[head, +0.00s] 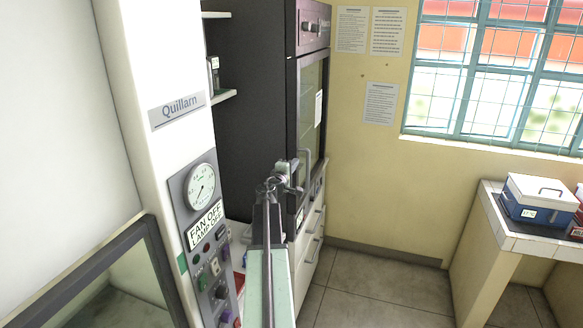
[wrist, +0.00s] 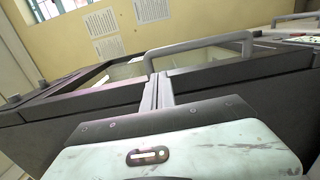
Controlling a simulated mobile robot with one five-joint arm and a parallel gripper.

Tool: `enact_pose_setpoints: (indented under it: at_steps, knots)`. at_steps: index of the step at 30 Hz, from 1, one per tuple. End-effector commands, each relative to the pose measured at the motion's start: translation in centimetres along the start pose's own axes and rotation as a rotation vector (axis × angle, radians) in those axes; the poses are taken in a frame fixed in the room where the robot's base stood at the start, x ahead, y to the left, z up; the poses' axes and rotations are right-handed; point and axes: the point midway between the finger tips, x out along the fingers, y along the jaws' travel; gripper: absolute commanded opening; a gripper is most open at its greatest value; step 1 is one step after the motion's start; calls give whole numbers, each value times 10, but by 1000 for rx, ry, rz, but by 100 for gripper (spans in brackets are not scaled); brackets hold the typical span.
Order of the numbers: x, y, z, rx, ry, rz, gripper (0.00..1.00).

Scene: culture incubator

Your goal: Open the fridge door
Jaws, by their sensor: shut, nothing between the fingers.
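The fridge is a tall dark cabinet (head: 252,110) with a framed glass door (head: 312,95), which looks closed. Its grey bar handle (wrist: 200,46) crosses the upper middle of the wrist view, with one bent end just beyond my fingertips. My gripper (head: 284,182) is reached out in front of the lower part of the door in the head view. In the wrist view my gripper (wrist: 158,78) is shut and empty, its tips close to the handle's near end. I cannot tell whether they touch it. My arm hides part of the cabinet's lower front.
A white panel with a gauge (head: 201,187) and switches stands close on the left. Pale drawers (head: 308,250) sit below the fridge. A tiled bench (head: 490,212) with a blue box (head: 538,200) is at the right. The floor (head: 375,285) between is clear.

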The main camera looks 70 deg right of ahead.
Motion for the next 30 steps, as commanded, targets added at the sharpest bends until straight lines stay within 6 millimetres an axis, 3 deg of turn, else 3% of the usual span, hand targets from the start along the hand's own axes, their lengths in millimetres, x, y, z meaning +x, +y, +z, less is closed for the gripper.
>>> enact_pose_setpoints:
  at_steps: [1,6,10,18,19,23,30]
  knots:
    - [14,0,-1,0,-1,0,0]
    - [48,0,-1,0,-1,0,0]
    - [62,0,-1,0,0,0,0]
    - [63,0,0,0,1,0,0]
    - [55,0,2,0,1,0,0]
    - [62,0,1,0,3,0,0]
    - [59,0,13,0,25,0,0]
